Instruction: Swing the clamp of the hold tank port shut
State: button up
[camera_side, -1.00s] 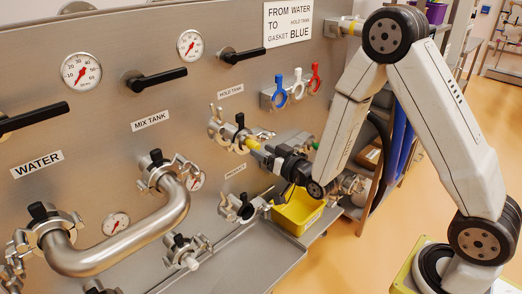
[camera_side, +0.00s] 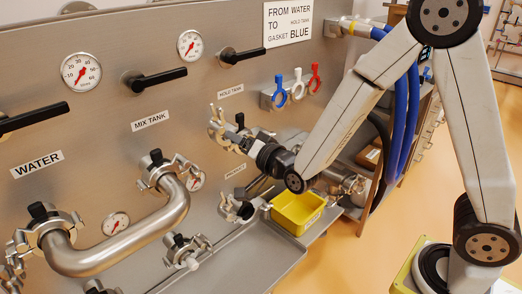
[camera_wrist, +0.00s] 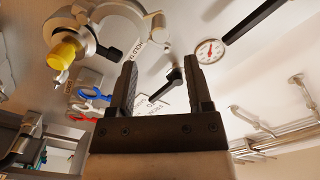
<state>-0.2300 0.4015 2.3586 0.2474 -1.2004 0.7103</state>
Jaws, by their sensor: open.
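The hold tank port's silver clamp (camera_side: 217,124) is on the steel panel under the HOLD TANK label, with one part sticking up at its left and a black knob at its top. In the wrist view the clamp ring (camera_wrist: 143,17) is at the upper left, with a black knob (camera_wrist: 112,52) and a yellow piece (camera_wrist: 66,52) beside it. The ring looks swung open, though its edge is cut off by the frame. My gripper (camera_side: 248,146) is just right of and below the clamp. Its fingers (camera_wrist: 160,82) are apart with nothing between them; contact with the clamp is not visible.
Blue, white and red gaskets (camera_side: 281,92) hang on a rack to the right. A lower clamped port (camera_side: 238,209) and a yellow bin (camera_side: 298,211) are below my gripper. A steel pipe bend (camera_side: 135,238) stands out at left. A black-handled valve (camera_side: 235,55) is above.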

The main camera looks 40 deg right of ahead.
aim_at(222, 131)
jog(key=shift+w, duration=4.1)
grip_shut()
